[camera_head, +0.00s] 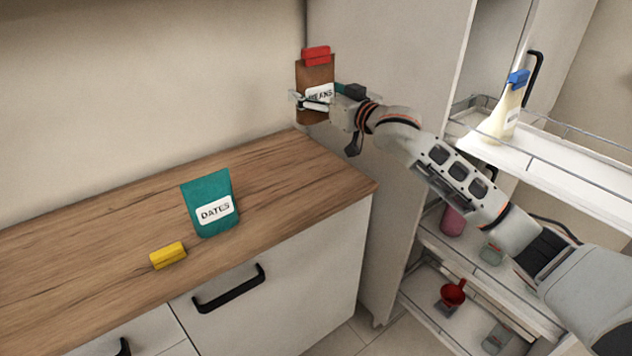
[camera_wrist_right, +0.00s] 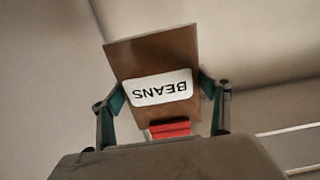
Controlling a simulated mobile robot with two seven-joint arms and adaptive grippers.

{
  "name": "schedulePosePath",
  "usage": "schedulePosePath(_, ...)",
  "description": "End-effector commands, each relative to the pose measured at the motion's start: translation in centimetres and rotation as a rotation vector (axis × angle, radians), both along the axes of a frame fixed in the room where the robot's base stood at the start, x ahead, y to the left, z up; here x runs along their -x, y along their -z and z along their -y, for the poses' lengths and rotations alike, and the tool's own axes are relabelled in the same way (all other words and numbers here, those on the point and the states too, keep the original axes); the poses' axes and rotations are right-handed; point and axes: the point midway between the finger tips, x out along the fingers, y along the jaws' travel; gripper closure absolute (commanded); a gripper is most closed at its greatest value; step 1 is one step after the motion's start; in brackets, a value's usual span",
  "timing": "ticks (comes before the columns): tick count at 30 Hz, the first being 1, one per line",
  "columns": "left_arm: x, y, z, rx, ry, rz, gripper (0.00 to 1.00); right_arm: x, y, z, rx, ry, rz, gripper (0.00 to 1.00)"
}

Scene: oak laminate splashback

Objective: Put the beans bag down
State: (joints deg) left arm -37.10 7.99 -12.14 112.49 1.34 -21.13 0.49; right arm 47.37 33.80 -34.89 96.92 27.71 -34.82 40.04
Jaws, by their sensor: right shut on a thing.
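The beans bag (camera_head: 315,77) is brown with a white label and a red clip (camera_head: 316,56) at its top. My left gripper is not in view.
A teal dates bag (camera_head: 207,189) stands on the counter, with a yellow clip (camera_head: 168,255) beside it. A tall cabinet side (camera_head: 385,60) bounds the counter's right. Pull-out shelves (camera_head: 560,165) hold a pale bag with a blue clip (camera_head: 507,105) and a red scoop (camera_head: 453,292).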

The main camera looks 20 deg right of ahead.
Motion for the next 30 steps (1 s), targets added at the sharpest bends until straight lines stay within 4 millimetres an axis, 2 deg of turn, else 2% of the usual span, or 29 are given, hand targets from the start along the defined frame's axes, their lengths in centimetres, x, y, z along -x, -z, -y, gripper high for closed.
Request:
schedulePosePath(5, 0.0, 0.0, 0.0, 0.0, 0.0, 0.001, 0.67, 0.0, -0.1, 0.0, -0.001, -0.001, 0.004, 0.6)
schedulePosePath(10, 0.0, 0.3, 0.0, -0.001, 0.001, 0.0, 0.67, 0.0, 1.7, -0.1, -0.002, -0.001, 0.0, 0.6)
schedulePosePath(27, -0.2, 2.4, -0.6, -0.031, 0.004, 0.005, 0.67, 0.1, 14.9, -0.1, -0.001, -0.001, -0.004, 0.6)
schedulePosePath(30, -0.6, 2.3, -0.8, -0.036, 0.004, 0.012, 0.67, 0.0, 16.5, 0.0, -0.002, 0.0, 0.0, 0.6)
